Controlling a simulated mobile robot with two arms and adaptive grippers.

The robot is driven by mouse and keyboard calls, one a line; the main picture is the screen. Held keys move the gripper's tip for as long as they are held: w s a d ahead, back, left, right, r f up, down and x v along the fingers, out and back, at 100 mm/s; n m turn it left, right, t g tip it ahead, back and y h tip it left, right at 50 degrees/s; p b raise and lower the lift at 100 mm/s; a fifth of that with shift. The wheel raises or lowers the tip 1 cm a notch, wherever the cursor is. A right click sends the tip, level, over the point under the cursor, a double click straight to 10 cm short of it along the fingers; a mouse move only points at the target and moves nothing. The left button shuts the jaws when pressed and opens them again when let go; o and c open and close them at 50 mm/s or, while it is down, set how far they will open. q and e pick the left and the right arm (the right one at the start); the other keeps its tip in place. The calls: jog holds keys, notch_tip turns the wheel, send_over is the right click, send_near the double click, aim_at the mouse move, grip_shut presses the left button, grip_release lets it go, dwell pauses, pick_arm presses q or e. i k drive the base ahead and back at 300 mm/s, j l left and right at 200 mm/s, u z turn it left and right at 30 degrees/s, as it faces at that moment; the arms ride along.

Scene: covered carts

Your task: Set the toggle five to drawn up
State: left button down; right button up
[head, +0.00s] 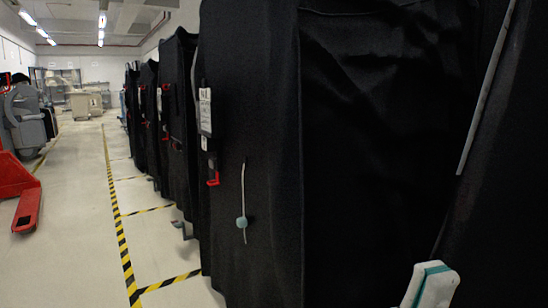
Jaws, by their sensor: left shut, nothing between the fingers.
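A small teal toggle (242,222) sits low on a thin pale cord that hangs on the black cover (258,120) of the nearest cart. More cord shows above the toggle than below it. No number can be read on it. My left gripper (432,279), white with a teal strip, is at the bottom right of the head view. It is shut and empty, apart from the toggle and well to its right. My right gripper is not in view.
A pale grey strip (487,85) runs down the dark cover at upper right. White tags (205,110) and a red hook (213,179) hang left of the toggle. More covered carts recede behind. A red pallet jack (18,180) stands left; the striped aisle floor (80,220) is clear.

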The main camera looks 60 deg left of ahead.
aim_at(241, 223)
jog(key=u, duration=1.95)
